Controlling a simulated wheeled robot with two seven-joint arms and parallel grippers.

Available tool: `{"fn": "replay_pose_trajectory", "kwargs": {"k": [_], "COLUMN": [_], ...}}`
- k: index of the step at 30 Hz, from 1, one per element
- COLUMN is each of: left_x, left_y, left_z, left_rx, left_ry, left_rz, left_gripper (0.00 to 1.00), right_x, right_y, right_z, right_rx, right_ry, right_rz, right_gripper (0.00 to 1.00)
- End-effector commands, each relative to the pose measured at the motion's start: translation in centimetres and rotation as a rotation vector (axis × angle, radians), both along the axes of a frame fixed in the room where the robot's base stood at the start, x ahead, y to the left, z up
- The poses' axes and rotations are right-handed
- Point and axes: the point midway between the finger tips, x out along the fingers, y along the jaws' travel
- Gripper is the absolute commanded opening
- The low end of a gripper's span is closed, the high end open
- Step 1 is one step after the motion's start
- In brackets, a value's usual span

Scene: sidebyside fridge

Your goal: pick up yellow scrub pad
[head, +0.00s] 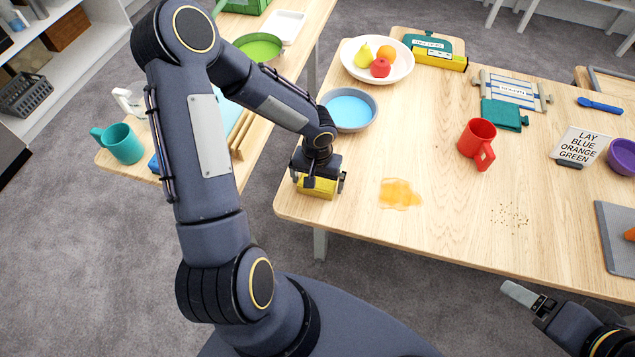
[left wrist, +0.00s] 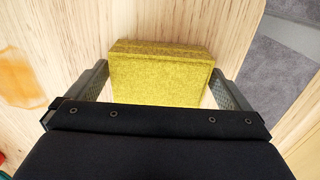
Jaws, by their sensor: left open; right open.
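The yellow scrub pad (head: 317,187) lies on the wooden table near its left front corner, partly hidden under my left gripper in the head view. The left wrist view shows the pad (left wrist: 158,75) as a yellow block between the two fingers. My left gripper (head: 318,182) is over the pad with its fingers apart, one on each side; it also shows in the left wrist view (left wrist: 160,90). Small gaps seem to show beside the pad, but I cannot tell if a finger touches it. My right gripper (head: 522,296) is off the table's front edge at the lower right, empty.
An orange spill (head: 399,194) lies right of the pad. A blue bowl (head: 348,110) stands behind it, and a red mug (head: 477,138) further right. Crumbs (head: 509,216) and a sign (head: 578,147) are also on the table. A second table with a teal mug (head: 123,146) is at left.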

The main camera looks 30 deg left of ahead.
Motion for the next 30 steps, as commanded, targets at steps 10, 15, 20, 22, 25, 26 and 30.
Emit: {"fn": "replay_pose_trajectory", "kwargs": {"k": [10,15,20,22,25,26,30], "left_x": [0.0,0.0,0.0,0.1,0.1,0.1,-0.1], "left_y": [0.0,0.0,0.0,0.0,0.0,0.0,-1.3], "left_z": [0.1,0.1,0.2,0.5,1.4,1.8,4.6], "left_rx": [0.0,0.0,0.0,0.002,0.003,0.002,0.001], "left_ry": [0.0,0.0,-0.001,-0.003,-0.003,-0.005,-0.008], "left_rz": [0.0,0.0,0.0,0.0,0.0,0.0,-0.006], "left_gripper": [0.71,0.64,0.64,0.64,0.64,0.64,0.64], "right_x": [0.0,0.0,0.0,0.0,0.0,0.0,0.0], "right_y": [0.0,0.0,0.0,0.0,0.0,0.0,0.0], "right_z": [0.0,0.0,0.0,-0.1,-0.3,-0.3,-0.7], "right_rx": [0.0,0.0,0.0,0.0,0.0,0.0,0.0], "right_ry": [0.0,0.0,0.0,0.0,0.0,0.0,0.0], "right_rz": [0.0,0.0,0.0,0.0,0.0,0.0,0.0], "right_gripper": [0.77,0.77,0.77,0.77,0.77,0.77,0.77]}}
